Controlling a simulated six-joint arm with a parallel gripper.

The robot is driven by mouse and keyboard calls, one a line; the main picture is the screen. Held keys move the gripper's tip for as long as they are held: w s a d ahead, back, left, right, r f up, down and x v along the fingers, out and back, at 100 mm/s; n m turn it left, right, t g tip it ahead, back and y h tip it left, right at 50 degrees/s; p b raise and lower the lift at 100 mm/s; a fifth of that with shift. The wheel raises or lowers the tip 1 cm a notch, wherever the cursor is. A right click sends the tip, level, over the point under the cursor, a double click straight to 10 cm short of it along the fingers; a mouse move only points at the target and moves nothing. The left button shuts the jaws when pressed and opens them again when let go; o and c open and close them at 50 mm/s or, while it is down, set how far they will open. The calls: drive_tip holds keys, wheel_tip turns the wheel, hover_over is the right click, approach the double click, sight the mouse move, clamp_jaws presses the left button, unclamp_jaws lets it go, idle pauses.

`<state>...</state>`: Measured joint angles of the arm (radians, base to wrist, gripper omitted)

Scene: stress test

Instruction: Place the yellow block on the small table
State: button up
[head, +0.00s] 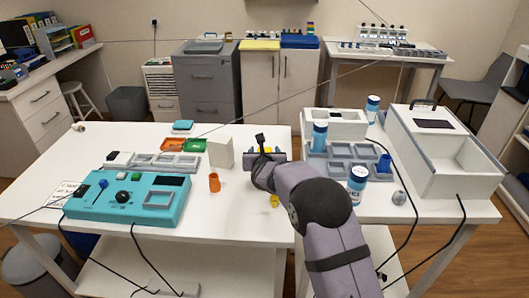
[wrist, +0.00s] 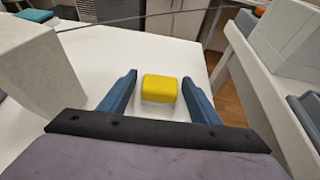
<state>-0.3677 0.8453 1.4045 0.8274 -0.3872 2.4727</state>
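A cream box (head: 223,152) stands left of my gripper, near an orange cup (head: 214,182). A teal device (head: 128,197) fills the front left. The right table holds a grey tray (head: 345,178), bottles and a large white case (head: 445,150). A small yellow object (head: 275,201) lies near my arm.

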drive_tip(key=shift+r+p, duration=0.15)
drive_tip(key=shift+p, duration=0.55)
drive_tip(key=shift+s+b, duration=0.3)
drive_tip(key=shift+b, duration=0.05)
drive_tip(key=shift+b+v, duration=1.1)
drive_tip(key=shift+v, duration=2.2)
drive_tip(key=shift+o, duration=0.5)
drive_tip(key=shift+s+d+r+p, duration=0.1)
drive_tip(key=shift+s+p, duration=0.25)
drive_tip(key=shift+s, duration=0.15)
drive_tip(key=shift+p+x, duration=1.25)
drive_tip(key=shift+x, duration=2.45)
